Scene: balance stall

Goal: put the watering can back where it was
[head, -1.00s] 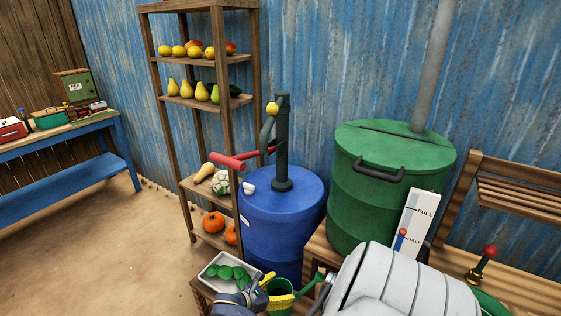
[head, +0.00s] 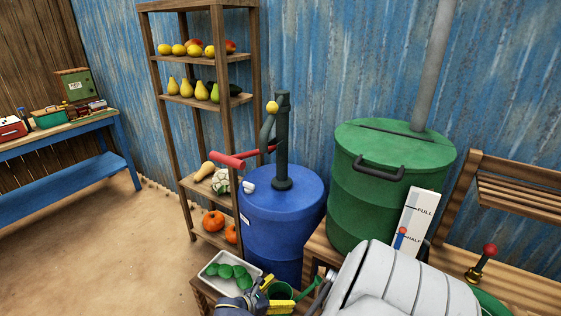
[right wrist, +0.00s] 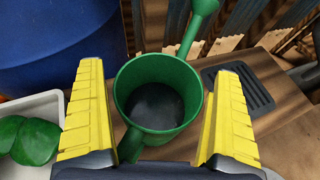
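The green watering can (head: 282,291) stands upright on the low wooden stand, with its spout to the right in the head view. In the right wrist view the can (right wrist: 158,125) shows from above, its dark inside empty-looking and its spout toward the top. My right gripper (head: 272,294) has its yellow fingers on either side of the can. In the right wrist view narrow gaps show between the can and both fingers, so it looks open around the can. My left gripper is not in view.
A white tray (right wrist: 48,108) of green pieces lies left of the can. A dark slotted grate (right wrist: 245,91) is to its right. The blue barrel (head: 272,232) with the hand pump (head: 283,150) stands behind, and the green drum (head: 385,190) is to the right.

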